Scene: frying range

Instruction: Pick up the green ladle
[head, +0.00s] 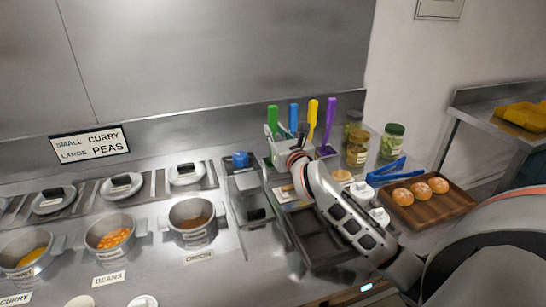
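The green ladle (272,117) stands upright with its handle up in a light holder (280,155) at the back of the counter. Blue (293,117), yellow (312,118) and purple (329,120) handles stand to its right in the same holder. My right gripper (296,154) is at the front of the holder, below and right of the green handle. The arm hides much of the holder, and the fingers are too small and covered to show whether they are open. My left gripper is not in view.
Pots of food (110,235) line the counter on the left, with lidded containers (121,186) behind them. Jars (358,148), blue tongs (388,170) and a wooden tray (440,207) with buns are on the right. The steel wall (215,55) rises behind.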

